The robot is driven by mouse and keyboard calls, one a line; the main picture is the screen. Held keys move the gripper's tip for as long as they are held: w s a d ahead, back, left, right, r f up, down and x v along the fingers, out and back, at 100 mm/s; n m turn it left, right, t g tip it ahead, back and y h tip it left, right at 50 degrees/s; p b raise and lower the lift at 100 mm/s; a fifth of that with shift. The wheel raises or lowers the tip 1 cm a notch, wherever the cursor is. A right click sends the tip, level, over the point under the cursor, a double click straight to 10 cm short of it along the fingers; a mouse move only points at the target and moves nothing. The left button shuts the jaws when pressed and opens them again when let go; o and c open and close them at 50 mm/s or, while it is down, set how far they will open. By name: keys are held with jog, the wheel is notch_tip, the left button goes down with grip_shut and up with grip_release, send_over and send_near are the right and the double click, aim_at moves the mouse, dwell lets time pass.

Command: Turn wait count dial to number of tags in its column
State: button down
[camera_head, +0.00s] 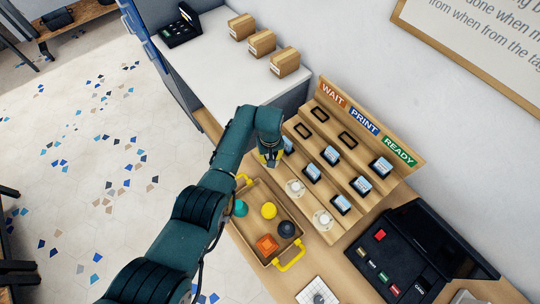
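A sloped wooden tag board (352,172) has WAIT (333,93), PRINT (364,121) and READY (398,151) headers. The WAIT column has two empty black frames, (320,114) being the upper one, and a partly hidden tag (287,145) at the bottom. PRINT has one empty frame (347,139) above two tags; READY has three tags. White dials stand at the foot of PRINT (295,187) and READY (322,220). My gripper (270,158), pointing down, is at the foot of the WAIT column. It hides the wait dial's place; contact and finger opening cannot be told.
A wooden tray (254,225) with yellow handles holds teal, yellow, dark and orange pieces in front of the board. A black keypad machine (408,252) stands at right. Small boxes (262,43) sit on the white counter (215,75) behind.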

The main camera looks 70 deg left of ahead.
dwell(0.4)
jog(key=c, duration=0.7)
grip_release()
jog(key=shift+c, duration=0.2)
notch_tip(320, 180, up, 12)
